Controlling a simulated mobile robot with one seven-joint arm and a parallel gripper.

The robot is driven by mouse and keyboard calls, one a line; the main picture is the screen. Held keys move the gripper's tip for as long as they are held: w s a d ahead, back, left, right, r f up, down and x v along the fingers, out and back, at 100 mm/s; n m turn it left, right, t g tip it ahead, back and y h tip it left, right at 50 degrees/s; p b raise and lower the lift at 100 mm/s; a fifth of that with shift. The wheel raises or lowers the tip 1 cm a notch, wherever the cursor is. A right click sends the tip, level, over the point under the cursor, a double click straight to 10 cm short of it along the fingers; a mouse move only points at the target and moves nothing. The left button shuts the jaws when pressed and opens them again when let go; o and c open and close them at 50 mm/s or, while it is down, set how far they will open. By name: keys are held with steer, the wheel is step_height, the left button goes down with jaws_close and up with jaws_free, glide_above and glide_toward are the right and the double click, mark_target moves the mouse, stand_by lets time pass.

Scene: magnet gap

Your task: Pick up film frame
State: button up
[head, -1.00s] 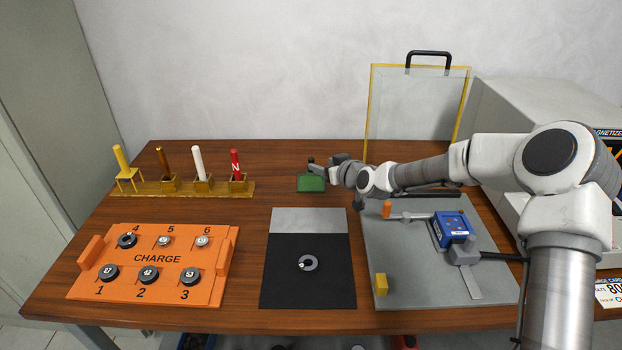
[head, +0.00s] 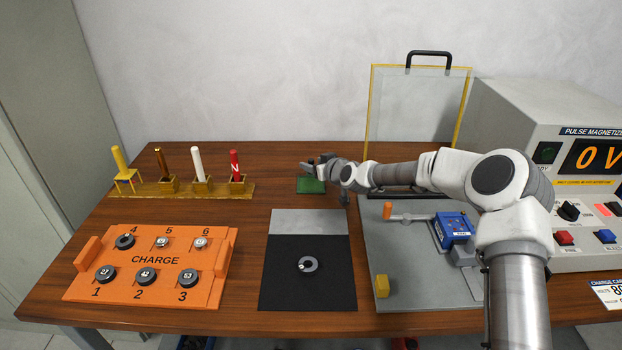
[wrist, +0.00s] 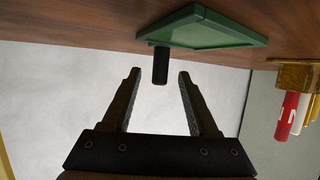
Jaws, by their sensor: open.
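The film frame appears to be the small green panel (head: 311,186) lying on the back middle of the table, with a short black handle standing on it. In the wrist view the green panel (wrist: 205,28) is at the top, and its black handle (wrist: 160,66) points towards my gripper (wrist: 158,78). My gripper is open and empty, with one fingertip on each side of the handle's end in that view. I cannot tell how deep the handle is between them. In the head view my gripper (head: 309,166) is over the green panel and hides part of it.
A gold rack (head: 210,189) with several rods stands left of the panel. A clear yellow-edged shield (head: 415,110) stands behind right. In front are an orange CHARGE tray (head: 150,300), a black-and-grey mat (head: 305,222) and a grey plate (head: 420,295). A magnetizer (head: 520,105) is at right.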

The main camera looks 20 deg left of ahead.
jaws_close()
steer(key=shift+r, duration=0.1)
stand_by(0.3)
